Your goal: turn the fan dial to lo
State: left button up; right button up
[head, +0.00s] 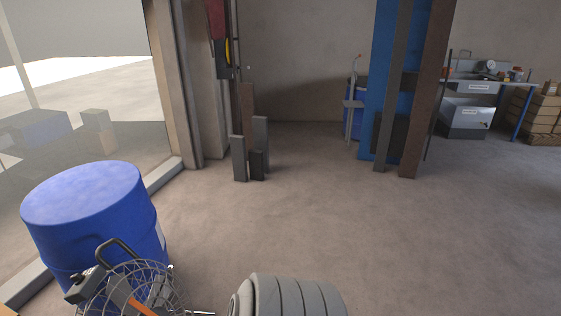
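A fan (150,287) with a round wire cage shows at the bottom left, cut off by the lower edge. An orange part shows inside its cage, and a dark curved handle (118,246) rises at its top. A small dark grey box with a black knob-like part (77,279) sits at the cage's left side. I cannot tell whether this is the fan dial, and no lo mark or setting can be read. Neither of my grippers can be made out in the head view.
A blue drum (85,207) stands close behind the fan. A grey ribbed rounded thing (297,296) is at the bottom centre. Posts (250,158) and a blue column (378,90) stand farther back, with a workbench (488,84) at the right. The middle floor is clear.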

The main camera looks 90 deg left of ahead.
aim_at(77, 278)
jog(key=z, duration=0.05)
jog(key=k, duration=2.6)
jog(key=u, duration=1.95)
